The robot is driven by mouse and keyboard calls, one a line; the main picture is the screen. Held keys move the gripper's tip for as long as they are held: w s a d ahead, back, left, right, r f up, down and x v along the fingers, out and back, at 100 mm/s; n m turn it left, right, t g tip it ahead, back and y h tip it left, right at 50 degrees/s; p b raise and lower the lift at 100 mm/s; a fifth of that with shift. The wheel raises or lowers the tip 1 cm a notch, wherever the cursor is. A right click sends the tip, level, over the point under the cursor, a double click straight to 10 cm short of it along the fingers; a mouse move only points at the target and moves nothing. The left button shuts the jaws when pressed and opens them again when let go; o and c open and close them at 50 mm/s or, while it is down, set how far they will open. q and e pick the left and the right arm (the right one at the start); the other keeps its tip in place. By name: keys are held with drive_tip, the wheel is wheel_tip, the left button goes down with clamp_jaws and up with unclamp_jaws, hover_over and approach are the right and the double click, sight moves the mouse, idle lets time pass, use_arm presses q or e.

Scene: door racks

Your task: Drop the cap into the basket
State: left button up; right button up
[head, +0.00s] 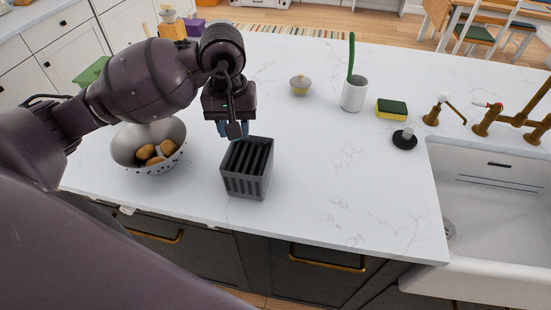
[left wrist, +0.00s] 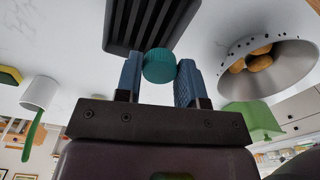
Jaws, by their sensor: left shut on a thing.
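My left gripper (head: 236,131) hangs just behind the upper rim of the dark grey slotted basket (head: 246,185), which stands on the white counter. In the left wrist view, the two blue fingers of my left gripper (left wrist: 160,75) are shut on a round teal cap (left wrist: 159,66). The cap is beside the edge of the basket (left wrist: 118,28) in that view; I cannot tell whether they touch. The cap is mostly hidden behind the fingers in the head view. My right gripper is not in view.
A metal colander (head: 123,148) with several brown potatoes is left of the basket. A white cup with a green brush (head: 354,95), a small lidded pot (head: 300,85), a sponge (head: 391,109) and a black stopper (head: 404,139) stand right, near the sink (head: 500,200).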

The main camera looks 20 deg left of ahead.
use_arm(q)
drive_tip(key=shift+w+d, duration=0.15)
drive_tip(key=shift+w, duration=0.1)
drive_tip(key=shift+f, duration=0.1)
drive_tip(key=shift+s+f+n, duration=0.2)
drive_tip(key=shift+f+n, duration=0.1)
drive_tip(key=shift+f, duration=0.2)
drive_tip(key=shift+w+f+b, duration=0.1)
drive_tip(key=shift+f+b, duration=0.7)
drive_tip(key=shift+f, duration=1.6)
drive_tip(key=o, duration=1)
drive_tip(key=shift+o, duration=0.2)
drive_tip(key=shift+r, duration=0.1)
